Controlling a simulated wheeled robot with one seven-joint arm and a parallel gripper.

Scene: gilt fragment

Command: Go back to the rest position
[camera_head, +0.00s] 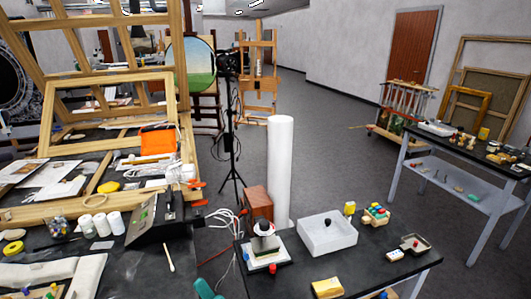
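My gripper does not show in the head camera view, so I cannot see whether it holds anything. A dark-topped table (352,268) stands in front of me at the lower right. On it is a white open box (312,240) with a small dark round object (327,222) at it. To the box's left stands a small white and grey device (264,240).
A cluttered workbench with wooden frames (110,85) fills the left. A black tripod (231,130) is beyond. Another table (455,148) is at right. Grey floor (345,165) lies open between.

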